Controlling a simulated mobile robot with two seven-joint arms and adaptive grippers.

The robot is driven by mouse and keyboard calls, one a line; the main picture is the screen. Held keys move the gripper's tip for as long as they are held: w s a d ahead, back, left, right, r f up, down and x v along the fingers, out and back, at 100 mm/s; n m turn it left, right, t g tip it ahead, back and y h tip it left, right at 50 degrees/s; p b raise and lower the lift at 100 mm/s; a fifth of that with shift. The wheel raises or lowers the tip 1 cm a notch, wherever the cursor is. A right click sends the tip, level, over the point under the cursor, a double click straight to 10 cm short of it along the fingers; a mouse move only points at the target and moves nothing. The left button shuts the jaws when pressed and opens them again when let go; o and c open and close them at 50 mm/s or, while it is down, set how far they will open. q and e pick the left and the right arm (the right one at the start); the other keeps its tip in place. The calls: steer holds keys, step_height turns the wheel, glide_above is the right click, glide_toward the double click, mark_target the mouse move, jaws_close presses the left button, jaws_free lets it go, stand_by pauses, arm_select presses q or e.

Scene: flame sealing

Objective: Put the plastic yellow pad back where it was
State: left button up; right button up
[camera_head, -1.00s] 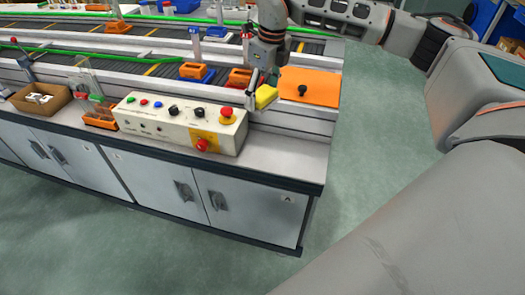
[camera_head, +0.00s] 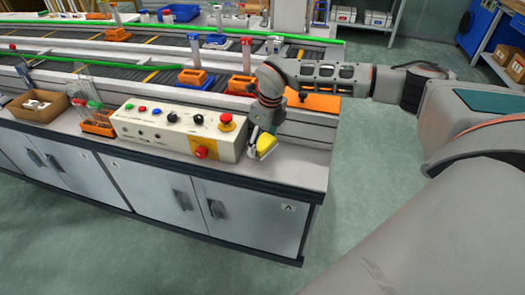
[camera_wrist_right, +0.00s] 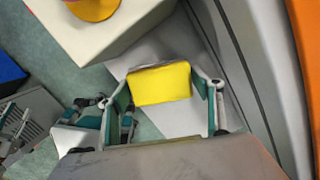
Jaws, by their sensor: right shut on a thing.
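The yellow pad (camera_head: 265,142) is in my right gripper (camera_head: 260,145), just right of the control box and above the bench top. In the right wrist view the yellow pad (camera_wrist_right: 160,84) sits between the two fingers of my right gripper (camera_wrist_right: 165,90), which are shut on it from both sides. The pad looks tilted in the head view. Whether it touches the bench top I cannot tell. My left gripper is not in view.
The white control box (camera_head: 180,130) with a red emergency button (camera_head: 226,119) stands close left of my right gripper. The bench top (camera_head: 300,165) is bare to the right. An orange plate (camera_head: 315,102) lies behind, partly hidden by my arm. A brown box (camera_head: 38,104) stands far left.

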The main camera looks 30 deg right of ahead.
steer(key=shift+f, duration=1.95)
steer(key=shift+f, duration=0.15)
steer(key=o, duration=1.1)
steer(key=shift+c, duration=0.2)
